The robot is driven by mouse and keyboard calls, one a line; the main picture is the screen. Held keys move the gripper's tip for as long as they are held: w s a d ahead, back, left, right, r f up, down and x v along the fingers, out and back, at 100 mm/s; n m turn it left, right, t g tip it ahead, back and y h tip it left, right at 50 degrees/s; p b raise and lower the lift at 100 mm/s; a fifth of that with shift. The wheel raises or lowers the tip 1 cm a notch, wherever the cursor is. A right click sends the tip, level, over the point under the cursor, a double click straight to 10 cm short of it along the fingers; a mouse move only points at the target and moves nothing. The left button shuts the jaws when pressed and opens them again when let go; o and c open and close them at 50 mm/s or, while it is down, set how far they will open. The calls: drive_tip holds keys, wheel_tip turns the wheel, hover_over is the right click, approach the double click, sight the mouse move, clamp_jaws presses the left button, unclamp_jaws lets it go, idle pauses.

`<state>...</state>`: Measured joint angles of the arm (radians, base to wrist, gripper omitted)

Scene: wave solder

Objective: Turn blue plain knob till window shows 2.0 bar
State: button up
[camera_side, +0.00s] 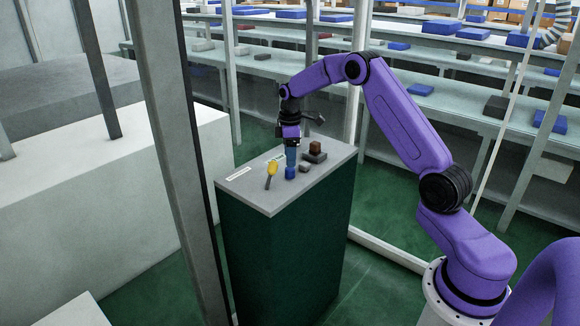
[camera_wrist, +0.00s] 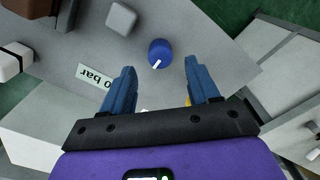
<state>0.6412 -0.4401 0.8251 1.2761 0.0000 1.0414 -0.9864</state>
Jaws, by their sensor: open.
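The blue plain knob (camera_wrist: 159,50) stands on the grey cabinet top, with a white pointer line on its upper face aimed toward the lower right in the wrist view. In the side view the knob (camera_side: 291,173) sits directly below my gripper (camera_side: 291,158). My gripper (camera_wrist: 160,68) is open, and its two blue fingers are apart with the knob lying just beyond the gap between their tips. The fingers do not appear to touch it.
A yellow-headed part (camera_side: 271,168) stands left of the knob. A small grey block (camera_side: 304,167) and a brown knob on a dark base (camera_side: 315,149) stand right of it. A white label strip (camera_side: 238,173) lies at the left of the cabinet top (camera_side: 262,200). A grey post stands in front.

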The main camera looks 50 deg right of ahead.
sight(290, 172)
drive_tip(key=shift+f, duration=2.25)
drive_tip(key=c, duration=1)
